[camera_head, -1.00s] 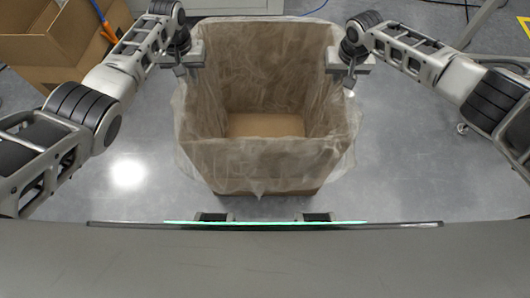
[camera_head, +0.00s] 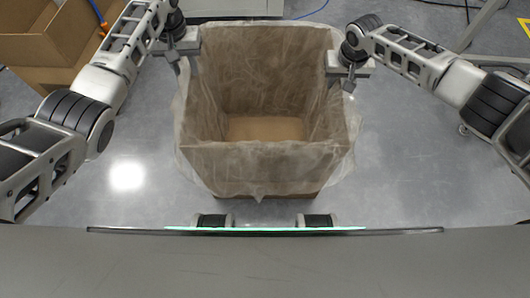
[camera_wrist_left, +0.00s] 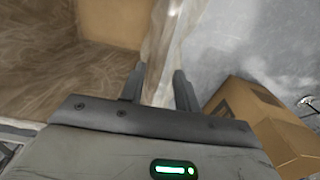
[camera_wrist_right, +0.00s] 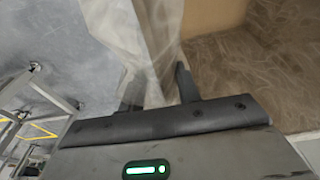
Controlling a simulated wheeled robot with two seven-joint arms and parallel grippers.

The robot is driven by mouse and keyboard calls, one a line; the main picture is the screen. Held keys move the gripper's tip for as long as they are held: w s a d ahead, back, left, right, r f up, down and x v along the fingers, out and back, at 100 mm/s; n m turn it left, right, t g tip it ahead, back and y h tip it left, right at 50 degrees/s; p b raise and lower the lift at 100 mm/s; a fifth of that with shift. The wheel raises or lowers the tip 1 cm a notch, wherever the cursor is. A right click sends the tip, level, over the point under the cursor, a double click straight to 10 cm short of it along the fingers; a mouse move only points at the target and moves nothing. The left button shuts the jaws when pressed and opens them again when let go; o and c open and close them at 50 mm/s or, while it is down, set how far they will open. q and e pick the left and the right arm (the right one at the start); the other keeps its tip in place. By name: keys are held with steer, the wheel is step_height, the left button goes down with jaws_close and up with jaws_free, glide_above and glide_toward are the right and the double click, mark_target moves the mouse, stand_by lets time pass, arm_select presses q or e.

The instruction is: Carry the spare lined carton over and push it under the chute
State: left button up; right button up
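The brown lined carton (camera_head: 265,185) stands upright in front of me in the head view, open at the top and empty. A translucent liner (camera_head: 240,158) covers its walls and hangs over the rim. My left gripper (camera_head: 184,66) is at the left rim, its fingers apart; in the left wrist view (camera_wrist_left: 160,88) the lined wall passes between them with a gap. My right gripper (camera_head: 340,82) is at the right rim. In the right wrist view (camera_wrist_right: 158,90) its fingers are also apart, astride the lined wall. The chute is not recognisable in view.
Another open brown carton (camera_head: 50,45) stands at the far left, with a blue and orange item by its edge. A light cabinet (camera_head: 235,8) is behind the lined carton. A metal frame leg (camera_head: 478,25) is at the far right. Grey floor (camera_head: 400,170) is clear on both sides.

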steer(key=shift+r, duration=0.2)
arm_select(q)
step_height(320, 180, up, 7)
arm_select(e)
step_height(320, 180, up, 12)
steer(key=s, duration=0.1)
steer(key=shift+s+f, duration=0.25)
steer(key=shift+s, duration=0.15)
arm_select(q)
steer(key=shift+f, duration=0.1)
